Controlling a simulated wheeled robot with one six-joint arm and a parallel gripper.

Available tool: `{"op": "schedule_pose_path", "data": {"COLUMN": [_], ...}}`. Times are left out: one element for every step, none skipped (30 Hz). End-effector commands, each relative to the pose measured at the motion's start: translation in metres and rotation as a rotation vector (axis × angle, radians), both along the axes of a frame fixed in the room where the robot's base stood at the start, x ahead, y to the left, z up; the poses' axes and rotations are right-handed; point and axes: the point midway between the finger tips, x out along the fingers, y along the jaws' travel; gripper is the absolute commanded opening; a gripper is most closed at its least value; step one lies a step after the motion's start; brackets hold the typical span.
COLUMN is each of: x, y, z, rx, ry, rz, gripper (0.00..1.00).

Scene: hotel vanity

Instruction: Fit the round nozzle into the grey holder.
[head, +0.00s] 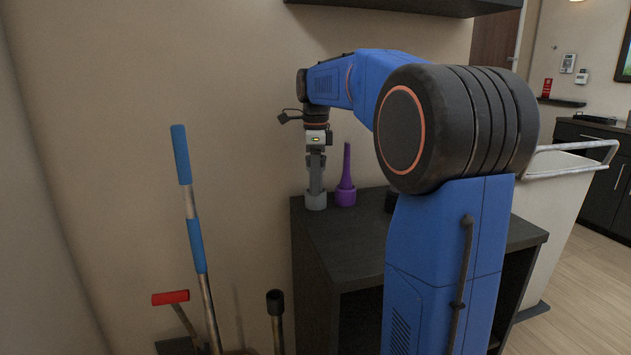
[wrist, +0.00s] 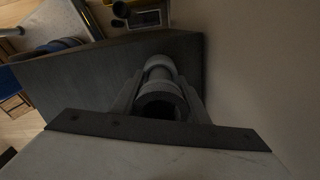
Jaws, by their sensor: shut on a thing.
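My gripper (head: 316,160) points down over the dark cabinet top and is shut on the round nozzle (head: 315,181), a slim grey piece. In the wrist view the round nozzle (wrist: 160,98) shows as a grey tube with a dark round opening, between the two fingers of my gripper (wrist: 160,110). The grey holder (head: 316,202) is a short round cup on the cabinet top, directly below the nozzle. The nozzle's lower end meets the holder's mouth in the head view; I cannot tell how deep it sits.
A purple holder with an upright purple tapered piece (head: 346,178) stands just right of the grey holder. A dark object (head: 391,201) is partly hidden by my arm. The wall is close behind the cabinet (head: 350,238). Long-handled tools (head: 190,210) lean at left.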

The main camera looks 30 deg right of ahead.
Motion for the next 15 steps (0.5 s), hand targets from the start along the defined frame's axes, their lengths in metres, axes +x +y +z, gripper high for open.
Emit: {"op": "schedule_pose_path", "data": {"x": [-0.001, -0.001, -0.001, -0.001, -0.001, -0.001, -0.001, -0.001, -0.001, -0.001, -0.001, -0.001, -0.001, -0.001, -0.001], "y": [0.0, 0.0, 0.0, 0.0, 0.0, 0.0, 0.0, 0.0, 0.0, 0.0, 0.0, 0.0, 0.0, 0.0, 0.0], "z": [-0.006, -0.007, -0.008, -0.009, -0.01, -0.011, -0.012, -0.013, -0.014, -0.015, -0.016, -0.017, -0.018, -0.019, -0.019], "rx": [0.003, 0.004, 0.004, 0.004, 0.005, 0.005, 0.005, 0.004, 0.005, 0.005, 0.005, 0.006, 0.006, 0.006, 0.006], "ry": [0.012, 0.013, 0.014, 0.014, 0.015, 0.015, 0.016, 0.016, 0.017, 0.017, 0.018, 0.019, 0.019, 0.019, 0.019], "rz": [0.0, 0.0, 0.0, 0.0, 0.0, 0.0, 0.0, 0.0, 0.0, 0.0, 0.0, 0.0, 0.0, 0.0, 0.0], "gripper": [0.18, 0.18, 0.18, 0.18, 0.18, 0.18, 0.18, 0.18, 0.18, 0.18, 0.18, 0.18, 0.18, 0.18, 0.18]}}
